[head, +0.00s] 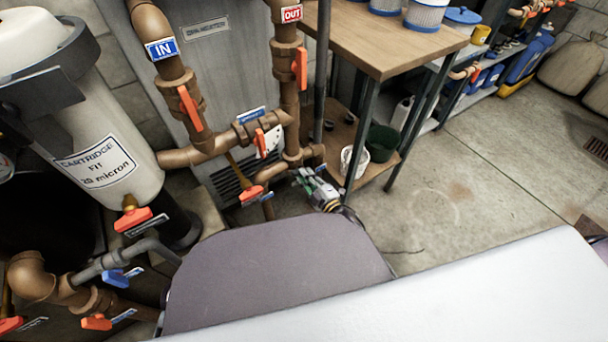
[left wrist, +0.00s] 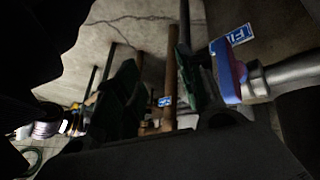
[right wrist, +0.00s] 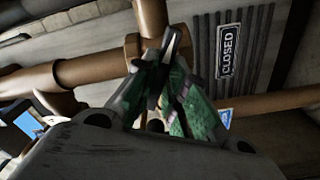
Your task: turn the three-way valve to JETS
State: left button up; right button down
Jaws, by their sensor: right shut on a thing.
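I cannot pick out for certain which valve is the three-way one, and no JETS label is readable. My right gripper (head: 312,184) is low beside the brown pipework. In the right wrist view its green-padded fingers (right wrist: 166,60) come together at the tips near a brown pipe joint. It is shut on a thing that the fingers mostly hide. My left gripper (left wrist: 160,95) is open, with an empty gap between its fingers, and is outside the head view. A blue valve handle (left wrist: 228,75) with a blue tag starting "FI" is just right of its right finger.
Orange handles sit on the IN pipe (head: 190,108), the OUT pipe (head: 300,68) and the cross pipe (head: 260,143). A cartridge filter tank (head: 95,130) stands left. A wooden table (head: 365,40) stands right. A CLOSED tag (right wrist: 229,50) hangs by the right fingers.

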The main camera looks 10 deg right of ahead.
jog(key=n+b, duration=0.1)
jog(key=n, duration=0.4)
jog(key=shift+n+b, duration=0.4)
jog(key=c, duration=1.4)
grip_release()
jog(key=shift+o, duration=0.2)
jog(key=shift+s, duration=0.1)
jog(key=p+v, duration=0.2)
jog(key=v, duration=0.5)
